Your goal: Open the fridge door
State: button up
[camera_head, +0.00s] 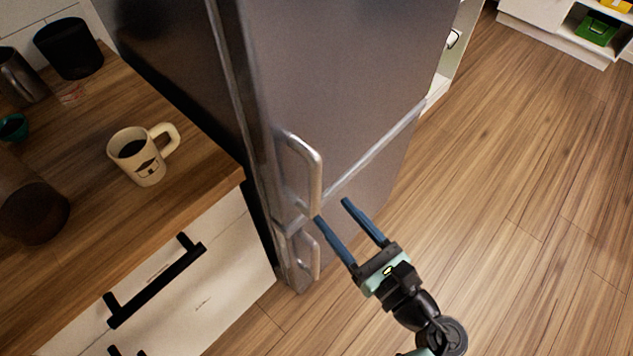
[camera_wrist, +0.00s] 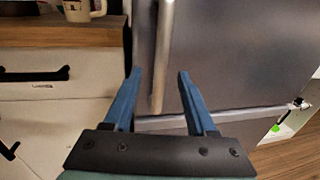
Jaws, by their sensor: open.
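The fridge (camera_head: 345,80) is a grey metal unit with an upper door and a lower door, both shut. The upper door has a vertical bar handle (camera_head: 314,170), and a second handle (camera_head: 312,255) sits on the lower door. My gripper (camera_head: 332,209) is open and empty, with its blue fingers pointing toward the upper handle's lower end. In the wrist view, the upper handle (camera_wrist: 161,60) shows between and beyond my two fingertips (camera_wrist: 159,76), closer to the left finger. I cannot tell whether a finger touches it.
A wooden counter (camera_head: 205,165) with a white mug (camera_head: 140,160) and dark containers stands left of the fridge. Below it is a white drawer with a black handle (camera_head: 155,285). The wooden floor to the right is clear.

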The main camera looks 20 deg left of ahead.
aim_at(319, 194)
jog(key=x, duration=0.7)
jog(key=shift+w+p, duration=0.15)
jog(key=shift+p, duration=0.15)
grip_shut()
dwell(1.0)
